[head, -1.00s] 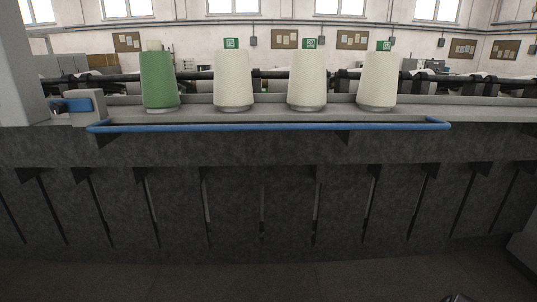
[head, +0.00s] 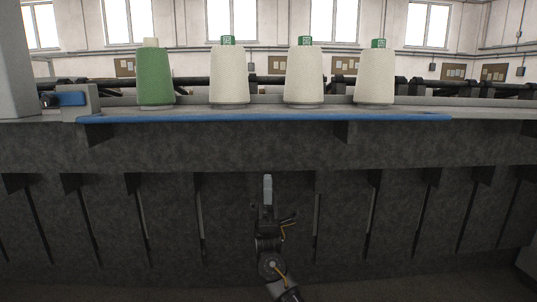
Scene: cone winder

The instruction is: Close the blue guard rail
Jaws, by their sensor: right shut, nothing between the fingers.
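The blue guard rail (head: 265,118) is a long bar that runs level along the front edge of the machine, below the yarn cones. It is seen nearly edge-on, so how far it stands out from the machine is hard to tell. My right gripper (head: 267,181) points up in front of the dark machine front, below the middle of the rail. It is shut and empty, with a clear gap in the picture between its tips and the rail. My left gripper is out of view.
A green cone (head: 155,78) and several white cones, one being the middle white cone (head: 305,78), stand on the ledge behind the rail. A blue-fronted box (head: 72,99) sits at its left end. The dark machine front (head: 400,150) lies behind my arm.

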